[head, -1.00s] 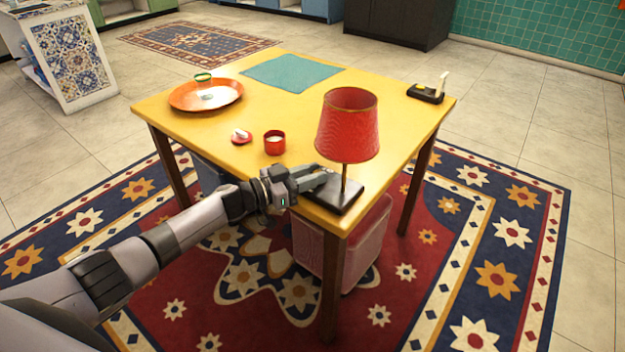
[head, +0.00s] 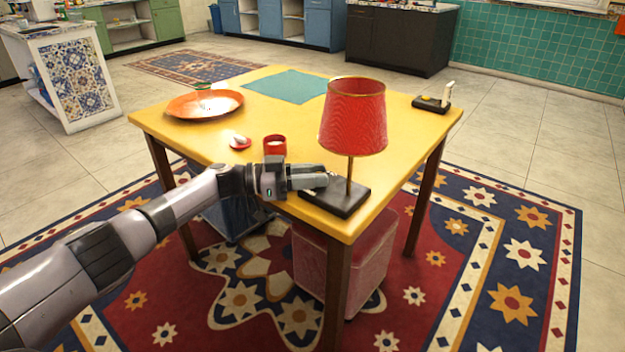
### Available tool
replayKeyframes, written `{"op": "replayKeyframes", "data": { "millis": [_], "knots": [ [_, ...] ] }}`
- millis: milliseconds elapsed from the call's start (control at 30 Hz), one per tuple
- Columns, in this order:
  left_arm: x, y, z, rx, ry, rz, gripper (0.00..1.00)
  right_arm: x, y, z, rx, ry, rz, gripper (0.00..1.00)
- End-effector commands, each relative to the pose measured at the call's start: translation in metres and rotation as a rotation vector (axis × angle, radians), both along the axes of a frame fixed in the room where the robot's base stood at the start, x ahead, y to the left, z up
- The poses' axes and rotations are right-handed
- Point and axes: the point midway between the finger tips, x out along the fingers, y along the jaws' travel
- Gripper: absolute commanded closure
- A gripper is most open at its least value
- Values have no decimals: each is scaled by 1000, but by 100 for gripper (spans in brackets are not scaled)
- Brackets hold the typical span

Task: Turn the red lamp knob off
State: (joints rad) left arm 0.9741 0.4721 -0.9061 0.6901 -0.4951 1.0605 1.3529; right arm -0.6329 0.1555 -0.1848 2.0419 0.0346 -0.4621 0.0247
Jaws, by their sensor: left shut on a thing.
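The red lamp (head: 353,118) stands upright near the front corner of the yellow table. It has a red shade, a thin brass stem and a dark square base (head: 338,197). My left gripper (head: 322,181) is at the left side of the base, with its fingers level with the base top. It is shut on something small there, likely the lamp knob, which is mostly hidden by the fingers. My right gripper is not in view.
The yellow table (head: 215,150) holds a red cup (head: 274,146), a small red lid (head: 240,142), an orange tray (head: 180,107), a teal cloth (head: 287,85) and a black holder (head: 431,104).

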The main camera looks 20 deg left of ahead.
Motion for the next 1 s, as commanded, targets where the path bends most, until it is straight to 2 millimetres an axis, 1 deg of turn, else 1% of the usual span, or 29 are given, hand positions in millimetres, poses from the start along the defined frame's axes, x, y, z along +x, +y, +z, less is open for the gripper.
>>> {"op": "replayKeyframes", "data": {
  "millis": [333, 367, 400, 433, 667, 767, 867, 1000],
  "knots": [
    [0, 0, 0, 1, -1, 0, 100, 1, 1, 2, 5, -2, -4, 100],
    [0, 0, 0, 1, -1, 0, 62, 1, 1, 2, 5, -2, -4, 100],
    [0, 0, 0, 1, -1, 0, 49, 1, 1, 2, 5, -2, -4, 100],
    [0, 0, 0, 1, -1, 0, 46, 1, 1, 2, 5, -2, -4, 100],
    [0, 0, 0, 0, -1, -1, 46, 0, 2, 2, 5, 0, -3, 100],
    [-1, 3, 0, 1, 0, 0, 46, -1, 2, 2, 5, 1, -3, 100],
    [-6, 14, 0, 2, 1, 1, 46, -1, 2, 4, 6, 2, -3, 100],
    [-16, 37, 0, 2, 1, 2, 46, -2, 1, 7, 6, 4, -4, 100]
  ]
}}
